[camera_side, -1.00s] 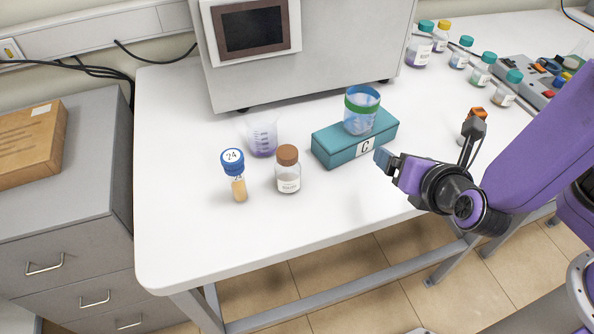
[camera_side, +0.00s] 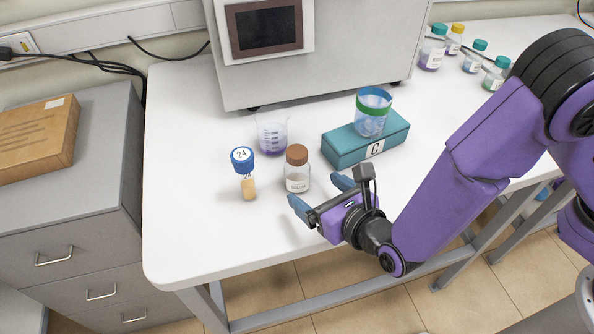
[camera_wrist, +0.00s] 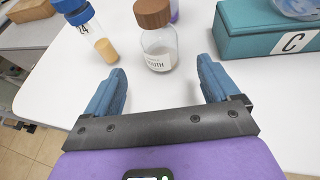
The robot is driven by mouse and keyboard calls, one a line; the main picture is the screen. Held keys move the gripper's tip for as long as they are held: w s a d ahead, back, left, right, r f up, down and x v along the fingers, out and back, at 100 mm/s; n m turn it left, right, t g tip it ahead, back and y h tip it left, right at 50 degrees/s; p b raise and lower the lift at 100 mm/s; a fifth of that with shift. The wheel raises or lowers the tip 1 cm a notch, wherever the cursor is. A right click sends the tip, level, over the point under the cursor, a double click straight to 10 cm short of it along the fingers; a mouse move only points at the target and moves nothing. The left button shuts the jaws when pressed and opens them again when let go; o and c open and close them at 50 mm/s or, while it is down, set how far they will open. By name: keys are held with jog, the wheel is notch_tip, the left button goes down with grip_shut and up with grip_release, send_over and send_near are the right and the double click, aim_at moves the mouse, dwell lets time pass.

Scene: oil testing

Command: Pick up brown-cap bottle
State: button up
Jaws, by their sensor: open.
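The brown-cap bottle (camera_side: 297,178) is a clear glass bottle with a white label and a brown cap, standing upright on the white table. In the wrist view the bottle (camera_wrist: 160,47) is ahead of my gripper, between the lines of the two fingers but beyond their tips. My gripper (camera_side: 318,190) is open and empty, low over the table's front part, with its blue fingers pointing toward the bottle. In the wrist view my gripper (camera_wrist: 162,78) shows both fingers spread wide, with nothing between them.
A blue-capped vial (camera_side: 246,176) marked 24 stands just left of the bottle. A beaker with purple liquid (camera_side: 272,136) stands behind. A teal box (camera_side: 350,151) marked C, bearing a blue cup with a green band (camera_side: 372,112), stands right. The white table's (camera_side: 200,240) front left is clear.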

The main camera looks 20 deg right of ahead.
aim_at(304, 181)
jog(key=shift+x, duration=4.4)
jog(key=shift+s+d+f, duration=0.1)
jog(key=shift+d+f, duration=0.05)
jog(key=shift+f, duration=0.05)
jog(key=c, duration=1.5)
jog(key=shift+r, duration=0.2)
